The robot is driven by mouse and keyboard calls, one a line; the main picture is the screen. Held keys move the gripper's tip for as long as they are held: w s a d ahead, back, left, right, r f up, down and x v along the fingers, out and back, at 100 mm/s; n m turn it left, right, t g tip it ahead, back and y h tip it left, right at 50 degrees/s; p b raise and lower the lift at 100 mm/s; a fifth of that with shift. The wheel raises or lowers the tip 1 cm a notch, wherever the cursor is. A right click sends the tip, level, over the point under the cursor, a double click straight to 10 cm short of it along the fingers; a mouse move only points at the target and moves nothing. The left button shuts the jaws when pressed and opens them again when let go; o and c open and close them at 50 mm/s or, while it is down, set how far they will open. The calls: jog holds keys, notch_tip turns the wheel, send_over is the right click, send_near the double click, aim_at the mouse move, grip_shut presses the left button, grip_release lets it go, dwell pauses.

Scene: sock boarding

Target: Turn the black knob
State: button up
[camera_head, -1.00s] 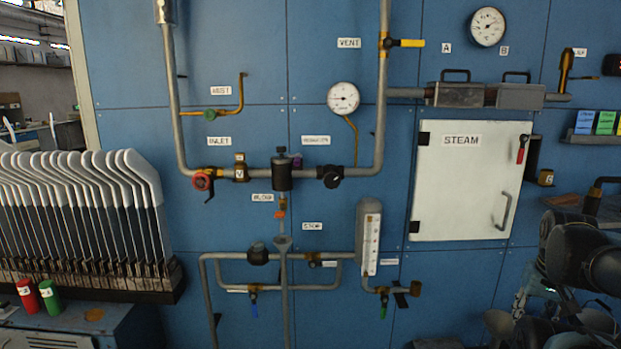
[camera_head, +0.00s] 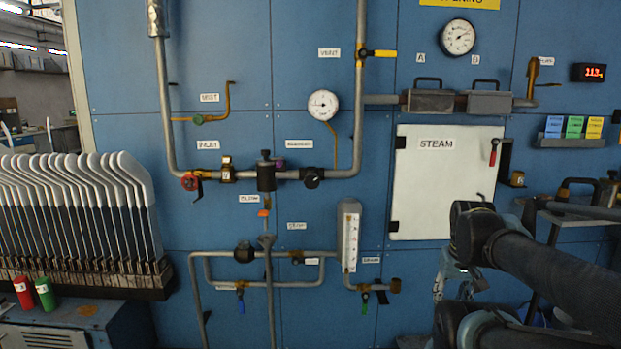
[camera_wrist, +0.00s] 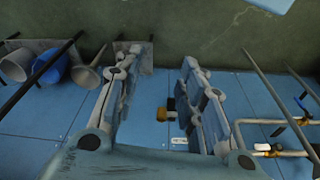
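Two black round knobs show on the blue wall panel in the head view. One black knob (camera_head: 312,178) sits on the upper pipe, right of the black-bodied valve. The other black knob (camera_head: 243,252) sits on the lower pipe loop. My gripper (camera_wrist: 160,58) shows in the wrist view with its two fingers spread wide and nothing between them. In the head view my gripper (camera_head: 455,278) is low on the right, partly hidden by my arm, well apart from both knobs.
The white STEAM door (camera_head: 436,190) is near my arm. A rack of sock boards (camera_head: 75,205) stands left. A brass fitting (camera_wrist: 171,108) shows between the fingers' directions.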

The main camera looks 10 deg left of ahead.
jog(key=w+a+r+n, duration=0.3)
jog(key=w+r, duration=0.2)
jog(key=r, duration=0.3)
jog(key=w+a+r+n, duration=0.3)
jog(key=w+r, duration=0.1)
jog(key=r, duration=0.4)
notch_tip(320, 180, up, 25)
jog(key=n+g, duration=0.2)
jog(key=n, duration=1.2)
send_over(311, 175)
jog(key=w, duration=0.1)
notch_tip(311, 175, down, 17)
jog(key=shift+a+f, duration=0.1)
jog(key=shift+f, duration=0.05)
grip_shut()
